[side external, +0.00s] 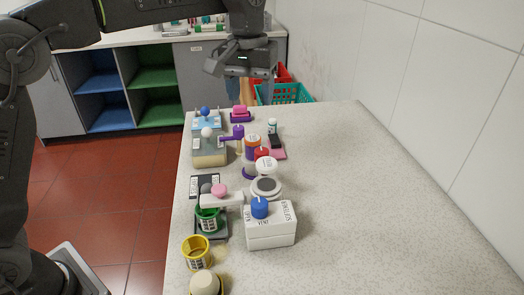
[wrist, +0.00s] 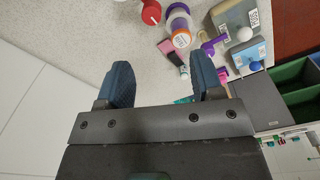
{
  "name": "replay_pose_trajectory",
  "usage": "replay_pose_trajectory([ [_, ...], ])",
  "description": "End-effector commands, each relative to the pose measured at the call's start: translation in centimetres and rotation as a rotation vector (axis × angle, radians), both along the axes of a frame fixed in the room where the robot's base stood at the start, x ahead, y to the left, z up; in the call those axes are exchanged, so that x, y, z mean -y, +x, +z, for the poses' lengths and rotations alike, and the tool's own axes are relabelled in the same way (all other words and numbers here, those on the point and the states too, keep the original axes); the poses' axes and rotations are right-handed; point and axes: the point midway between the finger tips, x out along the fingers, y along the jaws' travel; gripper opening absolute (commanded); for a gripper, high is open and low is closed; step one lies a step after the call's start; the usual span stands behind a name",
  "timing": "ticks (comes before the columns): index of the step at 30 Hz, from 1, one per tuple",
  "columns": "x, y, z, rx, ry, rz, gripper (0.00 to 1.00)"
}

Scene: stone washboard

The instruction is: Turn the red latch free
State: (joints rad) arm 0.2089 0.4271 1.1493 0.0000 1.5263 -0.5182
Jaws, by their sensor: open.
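A red part (side external: 261,153) shows in the middle of the counter in the side view, partly hidden by a round white labelled cap (side external: 266,165). In the wrist view, a red piece with a white face (wrist: 151,13) lies at the top edge; I cannot tell for certain that it is the latch. My gripper (side external: 250,92) hangs above the far end of the counter, well away from the red part. In the wrist view its two blue fingers (wrist: 160,66) are spread apart with nothing between them.
Orange-and-purple bottles (side external: 251,147), a purple fixture (side external: 238,132) and a beige box (side external: 209,153) crowd the counter's left side. A white box with a blue knob (side external: 270,229) and yellow cup (side external: 197,252) stand nearer. The counter's right side is clear beside a white wall.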

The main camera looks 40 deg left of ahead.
Motion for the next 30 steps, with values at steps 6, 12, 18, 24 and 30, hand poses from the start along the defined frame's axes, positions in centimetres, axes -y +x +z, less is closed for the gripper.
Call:
replay_pose_trajectory([
  [6,1.4,1.8,-1.4,-0.040,0.007,0.026,0.61],
  [12,1.4,1.8,-3.3,-0.042,0.009,0.029,0.61],
  [18,1.4,1.8,-7.3,-0.042,0.010,0.029,0.61],
  [24,1.4,1.8,-11.3,-0.042,0.010,0.029,0.61],
  [30,1.4,1.8,-14.0,-0.038,0.010,0.029,0.61],
])
